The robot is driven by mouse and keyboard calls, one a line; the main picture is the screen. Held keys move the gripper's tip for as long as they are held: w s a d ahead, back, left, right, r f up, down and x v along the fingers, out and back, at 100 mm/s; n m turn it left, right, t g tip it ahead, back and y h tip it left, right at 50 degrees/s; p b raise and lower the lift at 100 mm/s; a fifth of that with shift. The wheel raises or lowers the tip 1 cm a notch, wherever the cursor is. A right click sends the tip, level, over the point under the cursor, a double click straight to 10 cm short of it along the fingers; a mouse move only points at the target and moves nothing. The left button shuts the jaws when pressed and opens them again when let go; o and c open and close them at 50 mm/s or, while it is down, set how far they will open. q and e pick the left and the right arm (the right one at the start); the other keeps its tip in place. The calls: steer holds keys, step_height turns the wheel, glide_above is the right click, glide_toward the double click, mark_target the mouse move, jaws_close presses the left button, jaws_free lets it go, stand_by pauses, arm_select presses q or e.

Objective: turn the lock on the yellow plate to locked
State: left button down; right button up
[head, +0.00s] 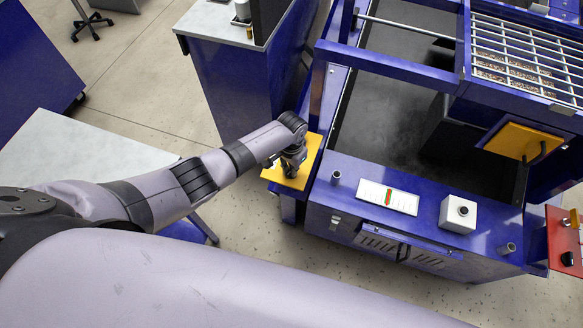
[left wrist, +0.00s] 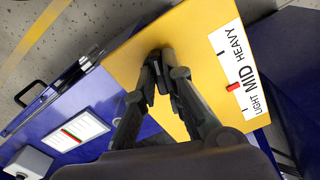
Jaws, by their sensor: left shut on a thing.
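A yellow plate (head: 309,158) sits at the left corner of the blue machine. It fills much of the left wrist view (left wrist: 193,38) and carries a white label (left wrist: 242,72) reading LIGHT, MID and HEAVY, with a red marker (left wrist: 232,87) beside MID. My left gripper (head: 291,169) reaches down onto this plate. In the left wrist view its fingers (left wrist: 160,78) are closed on a small dark part, mostly hidden between them. No locked or unlocked wording is readable. A second yellow plate (head: 514,141) with a black handle (head: 537,153) is on the machine's right. My right gripper is out of view.
The machine's blue front ledge (head: 345,178) holds a white indicator with a red-green bar (head: 388,197) and a white button box (head: 458,214). A red panel (head: 564,240) is at the far right. A metal grid (head: 525,55) covers the back right.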

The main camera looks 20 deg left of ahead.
arm_select(q)
steer(key=shift+r+n+p, duration=0.1)
steer(key=shift+n+p, duration=0.3)
steer(key=shift+n, duration=1)
steer(key=c, duration=1.6)
jaws_free()
